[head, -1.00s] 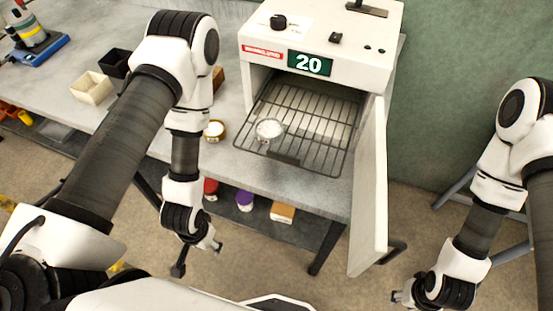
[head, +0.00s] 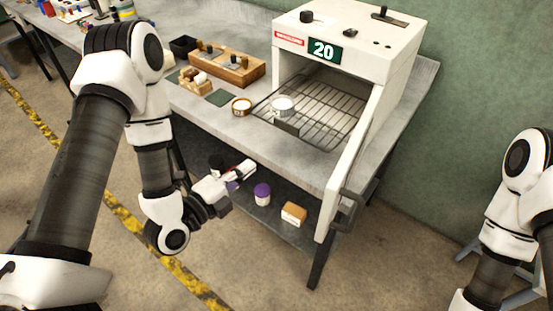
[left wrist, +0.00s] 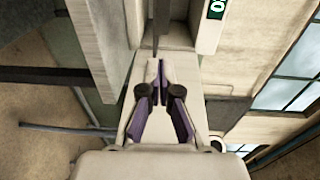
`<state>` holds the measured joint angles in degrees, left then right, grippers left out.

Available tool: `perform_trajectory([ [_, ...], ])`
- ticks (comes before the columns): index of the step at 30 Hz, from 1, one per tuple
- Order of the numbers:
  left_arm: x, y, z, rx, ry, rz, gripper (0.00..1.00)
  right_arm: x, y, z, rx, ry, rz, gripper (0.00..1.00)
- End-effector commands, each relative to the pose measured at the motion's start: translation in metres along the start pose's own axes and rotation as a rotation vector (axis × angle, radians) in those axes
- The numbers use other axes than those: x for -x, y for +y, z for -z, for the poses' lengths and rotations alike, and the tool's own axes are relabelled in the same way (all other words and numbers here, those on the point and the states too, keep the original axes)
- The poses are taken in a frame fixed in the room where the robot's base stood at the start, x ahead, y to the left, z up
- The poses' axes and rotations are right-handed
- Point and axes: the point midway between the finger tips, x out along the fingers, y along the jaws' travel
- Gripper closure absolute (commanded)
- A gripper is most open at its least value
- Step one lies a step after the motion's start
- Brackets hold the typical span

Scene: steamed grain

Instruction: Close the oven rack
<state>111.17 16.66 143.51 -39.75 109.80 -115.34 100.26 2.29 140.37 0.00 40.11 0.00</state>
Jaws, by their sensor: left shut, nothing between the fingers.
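The white oven (head: 345,45) stands on the table with its front open. Its wire rack (head: 325,118) sticks out of the opening over the table top. A small pale round dish (head: 283,105) sits on the rack near its front left, by a dark front plate (head: 287,127). The oven door (head: 343,185) is swung wide open on the right. My left gripper (head: 246,168) is shut and empty, in front of and below the table's front edge, apart from the rack. Its closed fingers show in the left wrist view (left wrist: 157,68). My right gripper is out of frame.
A round brown-rimmed container (head: 241,106) stands left of the rack. A wooden block (head: 227,68) with weights stands farther left. The lower shelf holds a purple-lidded jar (head: 262,194) and a small box (head: 293,213). The open door limits room on the right.

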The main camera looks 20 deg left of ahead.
Motion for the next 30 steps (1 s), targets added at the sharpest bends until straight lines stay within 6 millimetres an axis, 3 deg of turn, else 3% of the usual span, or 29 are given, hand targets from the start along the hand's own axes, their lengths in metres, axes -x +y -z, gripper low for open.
perform_trajectory([
  [1, -0.001, 0.003, -0.006, 0.003, -0.013, 0.019, 1.00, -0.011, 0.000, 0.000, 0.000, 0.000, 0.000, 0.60],
  [4, -0.003, -0.002, -0.014, 0.002, -0.033, 0.042, 1.00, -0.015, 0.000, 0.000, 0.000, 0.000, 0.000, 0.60],
  [11, -0.014, -0.002, -0.015, -0.003, -0.034, 0.055, 1.00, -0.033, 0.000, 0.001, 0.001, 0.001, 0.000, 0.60],
  [20, -0.056, 0.002, -0.017, -0.007, -0.034, 0.058, 1.00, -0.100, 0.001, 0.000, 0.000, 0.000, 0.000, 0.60],
  [22, -0.071, -0.013, -0.017, -0.006, -0.033, 0.051, 1.00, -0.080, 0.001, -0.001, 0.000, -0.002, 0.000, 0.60],
  [30, -0.125, -0.016, -0.019, -0.002, -0.034, 0.051, 1.00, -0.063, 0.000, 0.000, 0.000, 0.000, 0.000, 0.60],
])
